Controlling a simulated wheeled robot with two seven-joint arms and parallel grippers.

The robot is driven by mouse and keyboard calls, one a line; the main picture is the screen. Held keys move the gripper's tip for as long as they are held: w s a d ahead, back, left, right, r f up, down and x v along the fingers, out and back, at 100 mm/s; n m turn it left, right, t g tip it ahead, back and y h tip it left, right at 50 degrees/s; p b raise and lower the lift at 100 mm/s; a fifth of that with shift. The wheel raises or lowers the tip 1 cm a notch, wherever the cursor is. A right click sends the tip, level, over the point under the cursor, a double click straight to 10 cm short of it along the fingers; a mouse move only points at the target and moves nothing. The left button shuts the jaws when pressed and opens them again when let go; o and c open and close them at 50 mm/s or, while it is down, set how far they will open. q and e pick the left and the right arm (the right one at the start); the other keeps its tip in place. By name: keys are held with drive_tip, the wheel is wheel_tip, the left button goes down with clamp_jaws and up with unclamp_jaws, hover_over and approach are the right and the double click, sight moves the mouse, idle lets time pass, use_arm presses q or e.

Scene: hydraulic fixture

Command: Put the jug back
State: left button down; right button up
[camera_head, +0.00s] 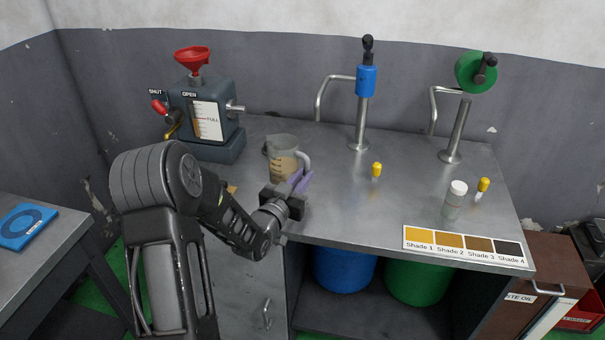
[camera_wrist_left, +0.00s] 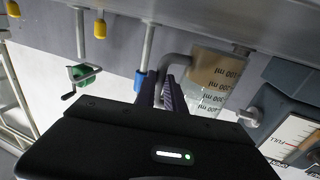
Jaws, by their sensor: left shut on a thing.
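The clear measuring jug (camera_head: 283,163) is upright, with brown liquid in its lower part. It is at the bench's left part, in front and to the right of the grey tank unit (camera_head: 208,115). My left gripper (camera_head: 300,181) is shut on the jug's grey handle, on the jug's right side. The wrist view is upside down and shows the jug (camera_wrist_left: 213,75) with its ml marks beside my fingers (camera_wrist_left: 162,92). I cannot tell whether the jug's base touches the bench. My right gripper is not in view.
The metal bench (camera_head: 330,205) holds a blue-topped tap (camera_head: 366,82), a green-wheeled tap (camera_head: 475,72), yellow-capped small items (camera_head: 376,170), a white-capped bottle (camera_head: 455,196) and a shade card (camera_head: 465,246). The bench's middle is mostly clear.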

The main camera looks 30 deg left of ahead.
use_arm(q)
drive_tip(key=shift+f+b, duration=0.65)
drive_tip(key=shift+b, duration=0.1)
idle(0.5)
drive_tip(key=c, duration=1.3)
unclamp_jaws()
drive_tip(key=shift+c, duration=0.2)
drive_tip(key=shift+f, duration=0.1)
drive_tip(key=s, duration=0.2)
drive_tip(key=s+b, duration=0.1)
drive_tip(key=s, duration=0.4)
drive_tip(key=shift+s+d+b, duration=0.3)
drive_tip(key=shift+s+d, duration=0.05)
drive_tip(key=shift+s, duration=0.05)
